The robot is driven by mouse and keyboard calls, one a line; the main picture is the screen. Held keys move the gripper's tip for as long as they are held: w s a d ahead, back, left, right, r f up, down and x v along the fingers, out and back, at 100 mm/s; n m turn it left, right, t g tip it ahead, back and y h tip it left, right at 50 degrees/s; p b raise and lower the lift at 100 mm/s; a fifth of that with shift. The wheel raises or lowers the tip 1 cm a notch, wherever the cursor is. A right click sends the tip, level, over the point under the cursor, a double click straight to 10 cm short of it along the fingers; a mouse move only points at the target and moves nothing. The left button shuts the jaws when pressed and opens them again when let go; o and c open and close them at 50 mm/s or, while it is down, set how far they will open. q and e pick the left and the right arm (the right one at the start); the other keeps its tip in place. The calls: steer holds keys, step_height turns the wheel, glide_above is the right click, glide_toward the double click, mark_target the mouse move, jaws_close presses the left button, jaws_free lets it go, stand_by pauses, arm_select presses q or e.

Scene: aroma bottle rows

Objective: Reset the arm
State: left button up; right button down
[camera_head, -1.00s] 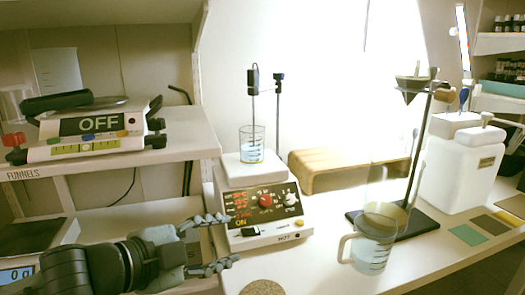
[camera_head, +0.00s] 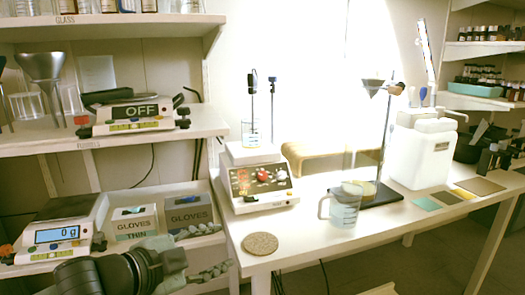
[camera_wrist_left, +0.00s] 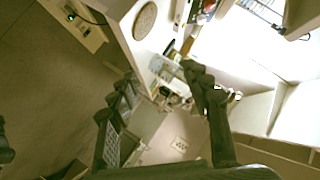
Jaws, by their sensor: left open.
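My left gripper (camera_head: 222,250) is at the lower left of the head view, in front of the lower shelf and left of the table. Its two dark fingers are spread apart with nothing between them. In the left wrist view the same open gripper (camera_wrist_left: 162,82) points over the floor, with the table edge near its fingertips. My right gripper is not in view.
A round cork mat (camera_head: 260,243) lies near the table's front left corner. Behind it stands a hotplate (camera_head: 258,183) with a beaker. A jug (camera_head: 344,208) stands to the right. Glove boxes (camera_head: 187,212) and a scale (camera_head: 62,230) occupy the lower shelf.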

arm_select(q)
steer(key=w+a+f+n+g+y, duration=0.1)
steer(key=a+f+n+y, duration=0.3)
steer(key=f, duration=0.9)
steer(key=w+a+f+n+g+y, duration=0.15)
steer(key=a+f+n, duration=0.45)
steer(key=f, duration=0.7)
steer(key=s+a+f+n+g+y, duration=0.1)
steer(key=s+a+f+n+g, duration=0.1)
steer(key=s+f, duration=1.1)
steer(key=s+a+f+n+g+y, duration=0.2)
steer(key=s+a+f, duration=0.4)
steer(key=s+f, duration=0.8)
steer(key=shift+s+a+n+g, duration=0.3)
steer(key=shift+n+g, duration=0.2)
steer(key=shift+g, duration=0.75)
